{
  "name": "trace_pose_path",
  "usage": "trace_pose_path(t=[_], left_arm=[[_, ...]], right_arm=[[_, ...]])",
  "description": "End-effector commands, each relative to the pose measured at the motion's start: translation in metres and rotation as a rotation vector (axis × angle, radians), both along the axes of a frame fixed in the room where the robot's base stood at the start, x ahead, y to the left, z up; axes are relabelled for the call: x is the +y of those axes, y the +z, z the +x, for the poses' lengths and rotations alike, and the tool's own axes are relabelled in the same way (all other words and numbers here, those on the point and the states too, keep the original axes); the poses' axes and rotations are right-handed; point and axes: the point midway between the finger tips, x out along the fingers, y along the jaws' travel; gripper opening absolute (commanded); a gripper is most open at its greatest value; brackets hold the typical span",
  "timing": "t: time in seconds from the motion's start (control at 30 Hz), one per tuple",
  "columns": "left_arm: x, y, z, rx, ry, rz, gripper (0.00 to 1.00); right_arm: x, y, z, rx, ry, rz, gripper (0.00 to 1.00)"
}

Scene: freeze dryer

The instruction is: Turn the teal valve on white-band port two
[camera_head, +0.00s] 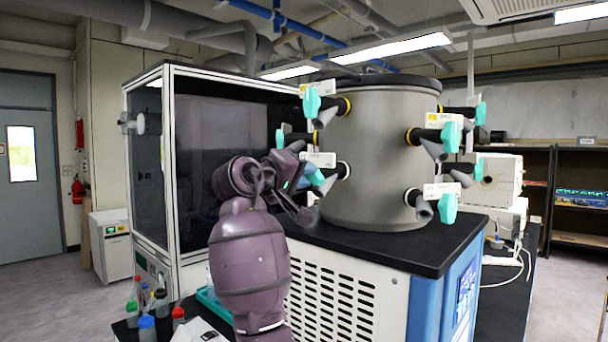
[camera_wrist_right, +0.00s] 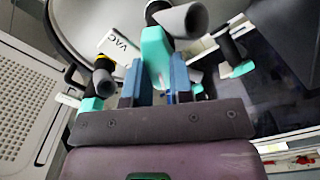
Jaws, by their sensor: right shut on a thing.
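The grey drum (camera_head: 375,150) carries several ports with teal valves. My right gripper (camera_head: 309,175) is at the lower left port, which has a white band (camera_head: 344,170) and a white label (camera_head: 319,159). It is shut on that port's teal valve (camera_head: 328,184), which the gripper partly hides. In the right wrist view, the two blue fingers (camera_wrist_right: 156,82) stand on either side of the teal valve (camera_wrist_right: 155,50), with a grey port nozzle (camera_wrist_right: 183,20) just above. My left gripper is not in view.
Another teal valve (camera_head: 312,102) sits above the gripper on a yellow-band port. More valves, such as the lower right one (camera_head: 447,208), are on the drum's right side. A glass-sided cabinet (camera_head: 148,160) stands to the left. Small bottles (camera_head: 147,326) stand at the lower left.

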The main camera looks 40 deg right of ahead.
Motion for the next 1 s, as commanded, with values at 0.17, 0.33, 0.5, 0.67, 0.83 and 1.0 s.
trace_pose_path(t=[0.17,0.33,0.5,0.67,0.83,1.0], left_arm=[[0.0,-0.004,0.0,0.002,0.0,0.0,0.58],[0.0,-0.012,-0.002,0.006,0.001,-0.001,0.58],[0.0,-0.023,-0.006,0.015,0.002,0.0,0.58],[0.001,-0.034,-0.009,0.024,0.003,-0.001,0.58],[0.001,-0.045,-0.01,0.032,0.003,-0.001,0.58],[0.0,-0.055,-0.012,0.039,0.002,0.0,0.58]], right_arm=[[0.0,-0.001,0.0,-0.049,0.001,0.006,0.0],[0.0,-0.002,0.0,-0.152,0.002,0.016,0.0],[0.0,-0.002,0.0,-0.299,0.001,0.027,0.0],[0.0,-0.002,0.0,-0.449,0.0,0.041,0.0],[0.0,-0.002,-0.001,-0.61,0.0,0.054,0.0],[0.0,-0.002,-0.001,-0.754,0.0,0.067,0.0]])
